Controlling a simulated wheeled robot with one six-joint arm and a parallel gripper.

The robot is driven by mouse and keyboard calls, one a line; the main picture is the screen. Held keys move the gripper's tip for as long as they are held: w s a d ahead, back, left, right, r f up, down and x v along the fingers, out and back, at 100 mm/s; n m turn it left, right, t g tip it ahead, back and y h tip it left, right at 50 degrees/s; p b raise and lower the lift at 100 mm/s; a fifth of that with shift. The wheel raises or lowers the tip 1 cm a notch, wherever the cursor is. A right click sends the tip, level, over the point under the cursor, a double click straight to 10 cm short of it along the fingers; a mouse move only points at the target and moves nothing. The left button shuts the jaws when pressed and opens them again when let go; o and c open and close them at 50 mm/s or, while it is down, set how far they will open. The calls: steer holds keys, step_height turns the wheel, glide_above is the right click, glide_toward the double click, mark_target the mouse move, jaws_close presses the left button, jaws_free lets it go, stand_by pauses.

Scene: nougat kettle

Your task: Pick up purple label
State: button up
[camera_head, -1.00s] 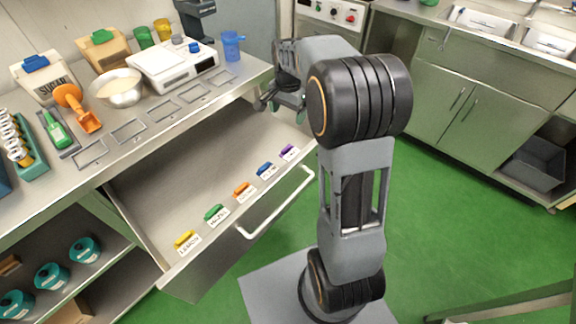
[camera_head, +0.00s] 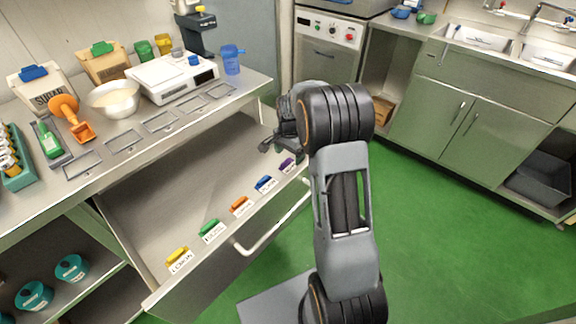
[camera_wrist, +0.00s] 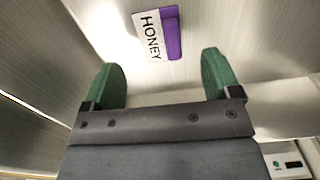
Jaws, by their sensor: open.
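The purple label (camera_head: 287,164) stands at the far right end of a row of labels in the open drawer. In the wrist view the purple label (camera_wrist: 173,34) has a white card reading HONEY and lies ahead of the fingers, right of the middle between them. My gripper (camera_head: 272,143) is over the drawer, above and slightly left of the purple label in the head view. In the wrist view my gripper (camera_wrist: 160,85) is open, with green fingertips spread wide and nothing between them.
Blue (camera_head: 265,183), orange (camera_head: 239,204), green (camera_head: 209,228) and yellow (camera_head: 178,256) labels run along the drawer's front. The drawer handle (camera_head: 275,228) sticks out in front. The counter above holds a scale (camera_head: 170,78) and a bowl (camera_head: 115,100).

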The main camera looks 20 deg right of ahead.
mark_target(290, 166)
steer(key=shift+f, duration=2.2)
steer(key=shift+c, duration=0.3)
steer(key=c, duration=0.9)
steer(key=shift+c, duration=0.2)
